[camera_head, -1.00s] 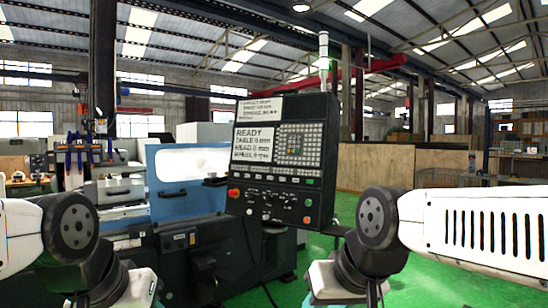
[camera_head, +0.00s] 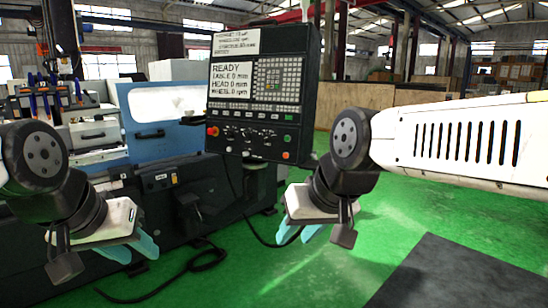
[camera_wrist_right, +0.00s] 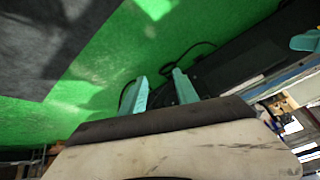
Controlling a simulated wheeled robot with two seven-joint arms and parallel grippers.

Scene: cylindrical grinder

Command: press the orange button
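The orange button (camera_head: 286,155) is at the lower right of the dark control panel (camera_head: 258,95) in the head view. A red button (camera_head: 212,131) is at the panel's left edge. My right gripper (camera_head: 300,234) hangs below the panel's right side, apart from it, pointing down. In the right wrist view its two teal fingers (camera_wrist_right: 161,88) stand apart with nothing between them. My left gripper (camera_head: 133,249) hangs low at the left, in front of the machine base. Its two teal fingertips show apart and empty. The button is not visible in the right wrist view.
The grinder's dark base (camera_head: 165,200) and blue cover (camera_head: 155,120) stand behind and left of the panel. A black cable (camera_head: 185,268) lies on the green floor (camera_head: 340,240). A dark mat (camera_head: 450,275) lies at the lower right.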

